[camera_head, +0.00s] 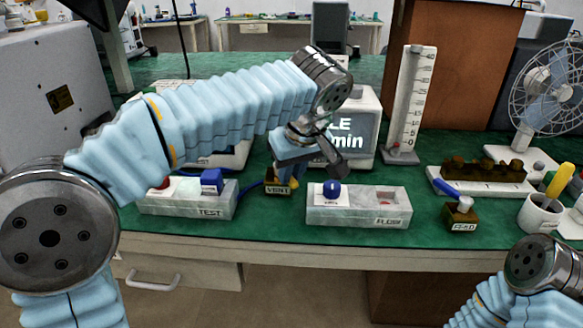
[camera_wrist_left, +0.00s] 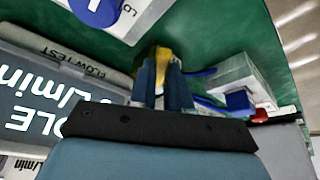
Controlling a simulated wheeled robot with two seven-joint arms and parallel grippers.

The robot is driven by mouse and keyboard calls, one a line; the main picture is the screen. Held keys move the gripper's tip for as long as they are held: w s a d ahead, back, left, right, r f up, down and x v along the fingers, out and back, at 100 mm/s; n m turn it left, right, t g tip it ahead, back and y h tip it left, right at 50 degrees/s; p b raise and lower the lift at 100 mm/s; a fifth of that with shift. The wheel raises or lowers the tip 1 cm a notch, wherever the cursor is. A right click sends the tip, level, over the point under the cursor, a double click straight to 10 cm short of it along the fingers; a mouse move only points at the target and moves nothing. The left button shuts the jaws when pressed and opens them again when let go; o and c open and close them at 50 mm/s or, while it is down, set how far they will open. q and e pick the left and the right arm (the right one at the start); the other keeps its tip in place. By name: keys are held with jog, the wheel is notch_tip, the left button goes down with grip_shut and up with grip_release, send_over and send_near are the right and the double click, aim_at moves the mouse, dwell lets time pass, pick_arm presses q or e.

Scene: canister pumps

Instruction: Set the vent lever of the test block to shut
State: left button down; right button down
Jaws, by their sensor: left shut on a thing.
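The white block marked TEST (camera_head: 187,200) stands near the front edge of the table, with a blue knob (camera_head: 212,180) on top and a red part at its left end. Right of it is a small brown block marked VENT (camera_head: 277,187) with a yellow lever (camera_head: 294,183). My left gripper (camera_head: 285,172) is above the VENT block and hides part of it. In the left wrist view its two fingers (camera_wrist_left: 163,88) are shut on the yellow lever (camera_wrist_left: 163,56). The lever's exact setting cannot be told. My right gripper is out of view; only its wrist shows at the bottom right.
A white block marked FLOW (camera_head: 358,206) with a blue knob stands just right of the VENT block. A brown FEED block (camera_head: 460,214), a cup of pens (camera_head: 540,213), a flow tube (camera_head: 409,105) and a fan (camera_head: 548,90) stand further right. A display box (camera_head: 358,120) is behind.

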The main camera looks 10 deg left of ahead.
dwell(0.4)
pick_arm(q)
jog(key=c, duration=1.1)
grip_release()
jog(key=p+v, duration=0.1)
jog(key=v, duration=1.2)
jog(key=shift+s+d+r, duration=0.1)
jog(key=shift+d+r, duration=0.05)
jog(key=shift+r, duration=0.2)
